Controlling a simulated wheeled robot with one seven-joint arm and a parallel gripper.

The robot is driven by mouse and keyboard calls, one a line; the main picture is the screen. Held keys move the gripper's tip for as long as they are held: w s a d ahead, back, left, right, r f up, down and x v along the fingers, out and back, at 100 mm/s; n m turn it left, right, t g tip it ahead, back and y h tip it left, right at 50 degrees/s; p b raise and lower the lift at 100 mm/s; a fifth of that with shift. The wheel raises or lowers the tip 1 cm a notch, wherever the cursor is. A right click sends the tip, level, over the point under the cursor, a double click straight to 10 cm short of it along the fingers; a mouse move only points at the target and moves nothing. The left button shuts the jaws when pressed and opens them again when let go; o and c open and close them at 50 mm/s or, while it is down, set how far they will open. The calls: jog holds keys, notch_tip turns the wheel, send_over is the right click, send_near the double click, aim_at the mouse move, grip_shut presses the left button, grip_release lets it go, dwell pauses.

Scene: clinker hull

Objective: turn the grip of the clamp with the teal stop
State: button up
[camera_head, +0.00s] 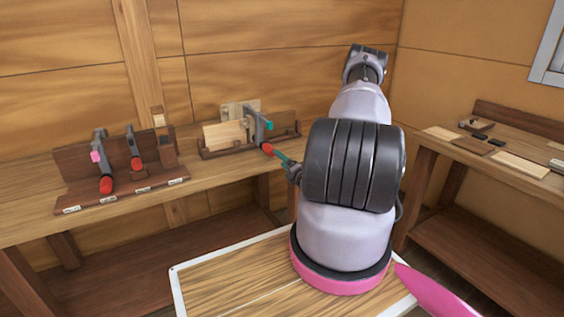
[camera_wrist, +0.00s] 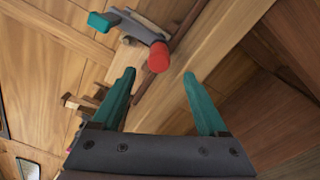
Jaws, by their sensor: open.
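The clamp with the teal stop (camera_head: 258,122) is grey, with a red grip (camera_head: 267,148) at its lower end, and is set at a dark wooden holder with pale boards on the back bench. In the wrist view its teal stop (camera_wrist: 102,21) is at upper left and its red grip (camera_wrist: 158,57) faces me. My gripper (camera_head: 281,157) is just right of and below the red grip. In the wrist view my gripper (camera_wrist: 160,78) has its two teal fingers apart, with the red grip just beyond the gap between their tips. Contact is not visible.
A dark rack (camera_head: 120,197) to the left holds a clamp with a pink stop (camera_head: 96,156) and a smaller red-gripped clamp (camera_head: 137,163). A side bench (camera_head: 460,150) at right carries flat boards. The bench front between rack and holder is clear.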

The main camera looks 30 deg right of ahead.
aim_at(270, 151)
dwell(0.4)
jog(key=w+n, duration=0.3)
jog(key=n, duration=0.1)
jog(key=w+n, duration=0.3)
jog(key=n, duration=0.1)
jog(key=w+n, duration=0.3)
jog(key=n, duration=0.2)
jog(key=shift+w+a+r+h, duration=0.1)
jog(key=shift+w+a+h, duration=0.15)
jog(key=shift+a+h, duration=0.1)
grip_shut()
jog(key=shift+m, duration=0.3)
